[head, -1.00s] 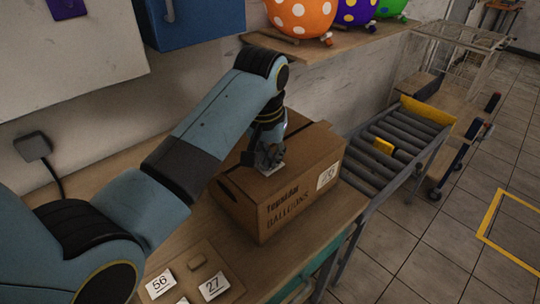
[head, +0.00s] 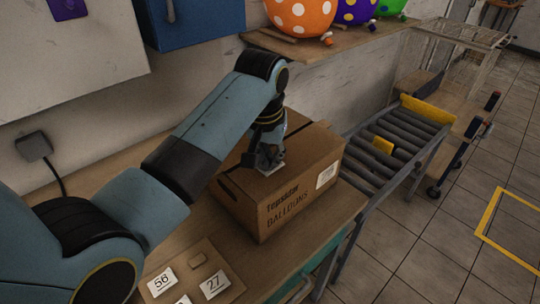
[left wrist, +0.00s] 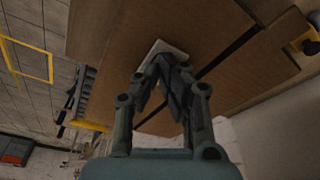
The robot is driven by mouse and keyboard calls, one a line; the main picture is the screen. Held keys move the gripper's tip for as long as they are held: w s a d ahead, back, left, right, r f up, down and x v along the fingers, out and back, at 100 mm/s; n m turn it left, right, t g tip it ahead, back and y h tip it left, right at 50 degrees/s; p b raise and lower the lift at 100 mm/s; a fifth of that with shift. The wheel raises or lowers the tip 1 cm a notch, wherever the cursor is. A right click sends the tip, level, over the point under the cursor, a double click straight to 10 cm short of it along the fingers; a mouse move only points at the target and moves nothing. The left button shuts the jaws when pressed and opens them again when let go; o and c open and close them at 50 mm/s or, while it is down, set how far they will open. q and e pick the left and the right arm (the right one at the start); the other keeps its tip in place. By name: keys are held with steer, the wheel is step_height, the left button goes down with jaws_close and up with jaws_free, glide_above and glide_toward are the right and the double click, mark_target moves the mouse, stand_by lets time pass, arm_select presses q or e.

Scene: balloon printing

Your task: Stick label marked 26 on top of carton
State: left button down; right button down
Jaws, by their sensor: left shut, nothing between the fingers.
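The brown carton (head: 283,200) marked BALLOONS stands closed on the wooden table. A small white label (head: 270,171) lies on its top, partly hidden by my left gripper (head: 268,163); its number cannot be read. In the left wrist view, the label (left wrist: 157,50) sits flat against the carton top (left wrist: 110,35), right at the fingertips. My left gripper (left wrist: 163,62) is shut with nothing between its fingers, pointing down at the label. My right gripper is not in view.
Labels 56 (head: 161,282) and 27 (head: 214,284) lie on a board (head: 225,265) at the near table end, with another partly cut off. A roller conveyor (head: 385,165) stands right of the table. Balloons (head: 302,17) sit on a wall shelf (head: 325,42) behind.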

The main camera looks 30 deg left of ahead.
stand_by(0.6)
arm_select(q)
steer(key=shift+r, duration=3.5)
